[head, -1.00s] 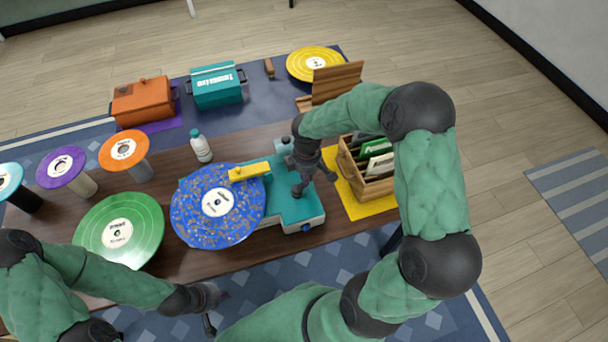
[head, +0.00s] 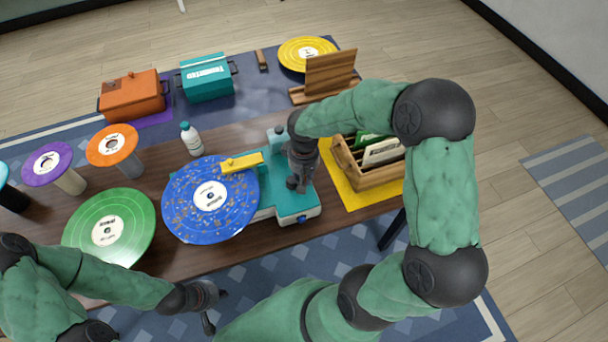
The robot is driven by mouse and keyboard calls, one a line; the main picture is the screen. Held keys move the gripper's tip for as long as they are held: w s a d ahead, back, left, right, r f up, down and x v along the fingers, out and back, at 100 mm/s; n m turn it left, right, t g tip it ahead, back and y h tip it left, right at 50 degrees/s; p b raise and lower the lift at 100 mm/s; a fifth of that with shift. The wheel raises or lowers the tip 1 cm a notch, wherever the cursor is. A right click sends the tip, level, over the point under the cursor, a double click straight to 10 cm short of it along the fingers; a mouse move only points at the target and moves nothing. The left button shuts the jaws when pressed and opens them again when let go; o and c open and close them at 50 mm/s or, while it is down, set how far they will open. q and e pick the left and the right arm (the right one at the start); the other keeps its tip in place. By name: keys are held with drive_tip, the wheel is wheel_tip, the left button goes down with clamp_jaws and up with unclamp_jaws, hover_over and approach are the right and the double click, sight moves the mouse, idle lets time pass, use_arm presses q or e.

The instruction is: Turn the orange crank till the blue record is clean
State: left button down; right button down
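The blue record (head: 185,215) lies on the teal cleaning machine (head: 270,202), under a yellow arm (head: 241,162). Brown specks are scattered over its blue surface. The orange crank does not show; my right gripper and wrist cover the right part of the machine. My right gripper (head: 297,184) points down at the machine, and its fingers are too hidden to tell whether they hold anything. My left gripper (head: 214,309) is in front of the table's near edge, its fingers apart and nothing between them.
A green record (head: 130,237) lies left of the machine. Orange (head: 100,157) and purple (head: 37,173) records sit on stands farther left. A white bottle (head: 191,140) stands behind the blue record. A wooden crate of sleeves (head: 372,180) on a yellow mat (head: 343,190) stands close on the right.

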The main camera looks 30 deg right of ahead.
drive_tip(key=m, duration=0.2)
drive_tip(key=a+m+b, duration=0.1)
drive_tip(key=s+m+b, duration=0.1)
drive_tip(key=m, duration=0.1)
drive_tip(key=shift+a+f+m, duration=0.1)
drive_tip(key=shift+a+m, duration=0.2)
drive_tip(key=shift+a, duration=0.1)
drive_tip(key=m, duration=0.1)
drive_tip(key=a+m+b, duration=0.1)
drive_tip(key=m, duration=0.2)
drive_tip(key=shift+a+m, duration=0.25)
drive_tip(key=shift+m, duration=0.05)
drive_tip(key=c, duration=1.2)
unclamp_jaws()
wheel_tip(320, 180, up, 12)
drive_tip(key=shift+r, duration=0.1)
